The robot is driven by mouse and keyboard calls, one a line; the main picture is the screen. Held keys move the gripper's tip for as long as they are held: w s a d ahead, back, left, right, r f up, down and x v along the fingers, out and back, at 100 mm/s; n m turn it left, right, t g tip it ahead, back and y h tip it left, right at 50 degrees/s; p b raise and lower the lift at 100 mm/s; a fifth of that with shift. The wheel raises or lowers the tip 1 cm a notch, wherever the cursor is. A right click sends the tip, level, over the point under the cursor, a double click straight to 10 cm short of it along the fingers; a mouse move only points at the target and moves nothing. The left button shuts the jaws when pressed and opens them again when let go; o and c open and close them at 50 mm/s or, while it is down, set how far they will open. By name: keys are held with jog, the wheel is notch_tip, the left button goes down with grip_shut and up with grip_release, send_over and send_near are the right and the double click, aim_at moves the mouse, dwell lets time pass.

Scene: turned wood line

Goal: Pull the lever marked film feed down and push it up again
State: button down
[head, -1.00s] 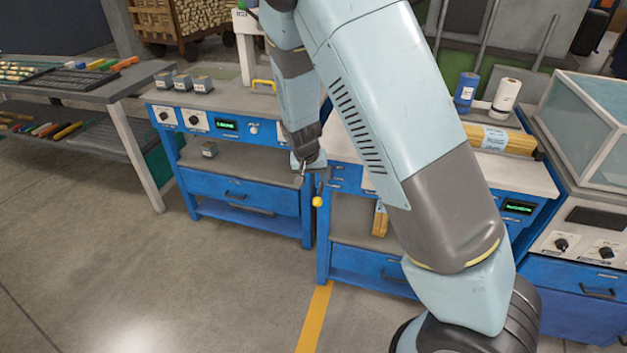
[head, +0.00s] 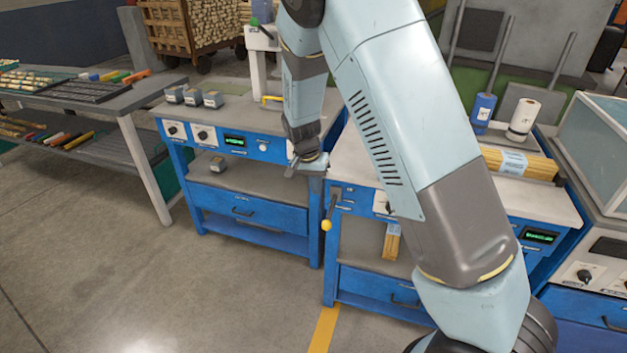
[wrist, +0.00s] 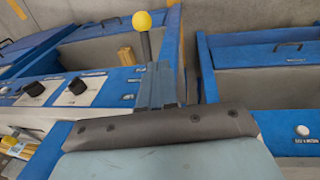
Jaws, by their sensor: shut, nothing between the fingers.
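The lever has a dark shaft and a yellow ball knob (head: 326,225). It hangs downward at the left front corner of the right blue bench, and its marking is too small to read. The knob also shows in the wrist view (wrist: 142,20), at the top, with the shaft running to just behind my fingers. My gripper (head: 291,172) is shut and empty. In the head view it is above and left of the knob, apart from it. In the wrist view my fingers (wrist: 163,84) overlap the shaft's lower part, and I cannot tell whether they touch it.
The right bench has a black knob on a white plate (wrist: 77,87) and a bundle of yellow strips (head: 525,162). The left blue bench (head: 245,215) stands close by, with a narrow gap between them. The floor (head: 230,300) in front is clear.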

aim_at(330, 213)
notch_tip(330, 213, down, 8)
jog(key=s+d, duration=0.2)
jog(key=shift+s, duration=0.1)
dwell(0.4)
jog(key=shift+f, duration=0.8)
jog(key=shift+r, duration=0.15)
